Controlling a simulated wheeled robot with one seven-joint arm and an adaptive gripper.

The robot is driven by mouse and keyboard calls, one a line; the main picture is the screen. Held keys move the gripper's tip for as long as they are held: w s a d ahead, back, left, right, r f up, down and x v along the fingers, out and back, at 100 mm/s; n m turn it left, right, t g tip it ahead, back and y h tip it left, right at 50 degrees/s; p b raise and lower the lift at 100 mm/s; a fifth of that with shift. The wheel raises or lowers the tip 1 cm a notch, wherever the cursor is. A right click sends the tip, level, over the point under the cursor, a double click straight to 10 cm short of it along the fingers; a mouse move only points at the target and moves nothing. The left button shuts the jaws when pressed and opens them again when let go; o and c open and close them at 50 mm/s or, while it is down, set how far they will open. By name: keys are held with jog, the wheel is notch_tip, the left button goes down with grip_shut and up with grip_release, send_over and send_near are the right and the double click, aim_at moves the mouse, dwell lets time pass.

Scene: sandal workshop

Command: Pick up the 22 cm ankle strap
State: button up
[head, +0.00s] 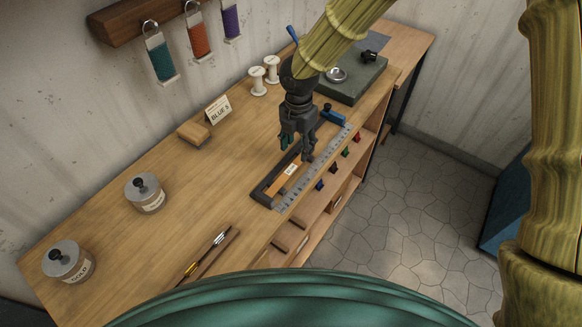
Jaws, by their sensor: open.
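A tan strap (285,181) with a small white label lies in a dark tray (262,193) on the wooden bench. A metal ruler (318,165) runs along the tray's front side. My gripper (296,152) points down over the tray, just above the strap's far end, with its fingers apart. I see nothing held between them. The gripper hides part of the tray and the far end of the strap. The label is too small to read, and I cannot tell whether the fingers touch anything.
Two lidded jars (145,194) (68,262) stand on the bench at left. A card reading "BLUE S" (218,110), a tan block (194,134) and white spools (258,81) stand behind. A dark green slab (352,82) lies at the far end. Tools (207,256) lie near the front edge.

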aim_at(297, 162)
jog(key=shift+s+f+p, duration=0.25)
jog(key=shift+f+p, duration=0.15)
jog(key=shift+p, duration=0.05)
jog(key=shift+w+f+p, duration=0.1)
jog(key=shift+f+p, duration=0.6)
jog(key=shift+f, duration=1.4)
jog(key=c, duration=0.9)
jog(key=shift+r, duration=0.15)
